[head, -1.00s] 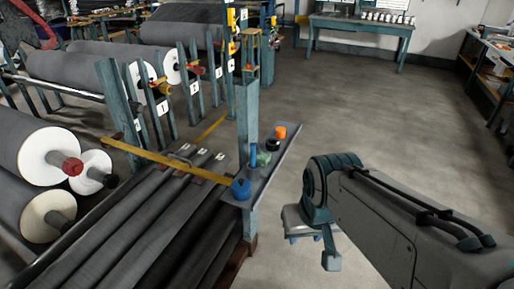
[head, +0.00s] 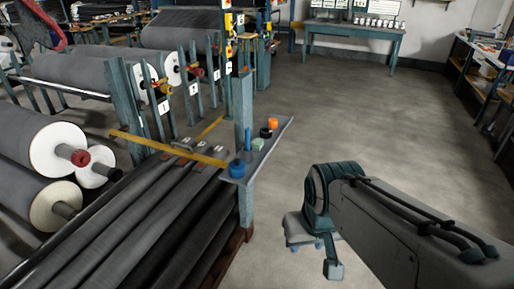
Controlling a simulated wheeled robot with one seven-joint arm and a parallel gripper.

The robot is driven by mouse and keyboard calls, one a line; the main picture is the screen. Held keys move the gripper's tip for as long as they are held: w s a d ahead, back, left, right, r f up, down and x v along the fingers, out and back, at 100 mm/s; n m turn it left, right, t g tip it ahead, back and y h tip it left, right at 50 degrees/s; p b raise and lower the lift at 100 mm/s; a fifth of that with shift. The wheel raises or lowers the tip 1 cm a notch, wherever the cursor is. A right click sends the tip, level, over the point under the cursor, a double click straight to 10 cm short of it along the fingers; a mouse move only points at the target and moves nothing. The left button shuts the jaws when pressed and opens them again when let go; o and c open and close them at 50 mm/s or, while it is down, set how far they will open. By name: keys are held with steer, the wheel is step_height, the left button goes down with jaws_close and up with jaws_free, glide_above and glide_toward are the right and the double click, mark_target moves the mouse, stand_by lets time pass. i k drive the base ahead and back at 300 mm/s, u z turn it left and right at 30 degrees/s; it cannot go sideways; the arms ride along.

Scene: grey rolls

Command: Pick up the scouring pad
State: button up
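A small pale green block (head: 258,145), which looks like the scouring pad, lies on a narrow grey shelf (head: 262,160) beside a teal post. It is small in view, so its texture is unclear. A blue rounded object (head: 237,169) sits at the shelf's near end, a thin blue upright item (head: 248,138) beside the pad, and a black item (head: 265,132) and an orange one (head: 273,124) farther back. My gripper (head: 318,258) hangs down at the end of my arm, right of and nearer than the shelf, apart from the pad. Its finger opening is not clear.
Long dark grey rolls (head: 150,225) lie in a rack left of the shelf. A yellow bar (head: 168,148) crosses above them. Large rolls with white ends (head: 57,148) are at the far left. A teal table (head: 352,35) stands at the back. Floor right of the shelf is clear.

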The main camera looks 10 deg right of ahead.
mark_target(257, 143)
steer(key=u, duration=0.05)
steer(key=k, duration=0.65)
steer(key=z, duration=1)
steer(key=i, duration=2.45)
steer(key=u, duration=1.4)
steer(key=i, duration=0.5)
steer(key=u, duration=0.4)
